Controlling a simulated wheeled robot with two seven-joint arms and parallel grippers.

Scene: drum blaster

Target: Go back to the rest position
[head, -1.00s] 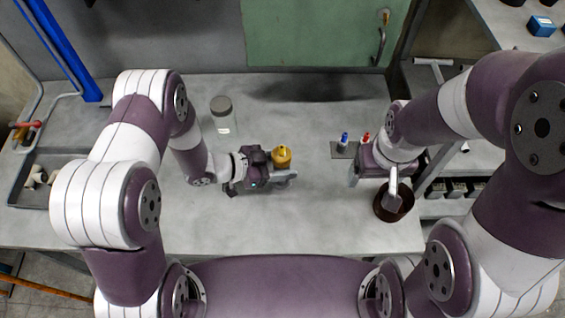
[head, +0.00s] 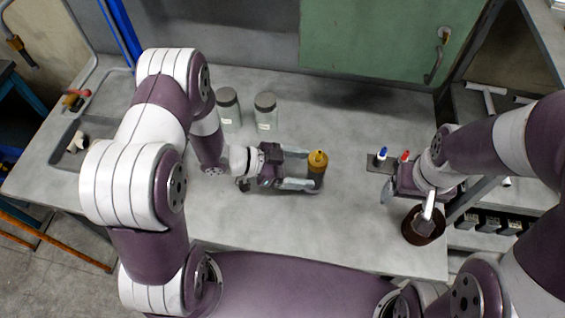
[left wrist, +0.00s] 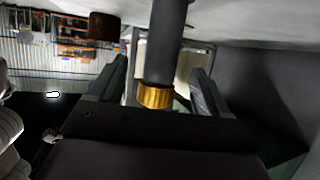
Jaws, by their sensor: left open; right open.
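My left gripper (head: 306,170) is open over the table, its fingers pointing right in the head view. A dark bottle with a gold cap (head: 318,160) stands upright at its fingertips. In the left wrist view, the bottle's dark body and gold cap (left wrist: 155,97) appear between the two spread fingers; I cannot tell whether they touch it. My right gripper (head: 408,203) is open and points down, at the table's right side. One finger overlaps a round brown bowl (head: 419,238) in the head view; the gap between them is unclear.
A blue-capped and a red-capped item (head: 404,157) stand on a dark plate (head: 374,166) beside my right gripper. The table's middle (head: 345,220) is clear.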

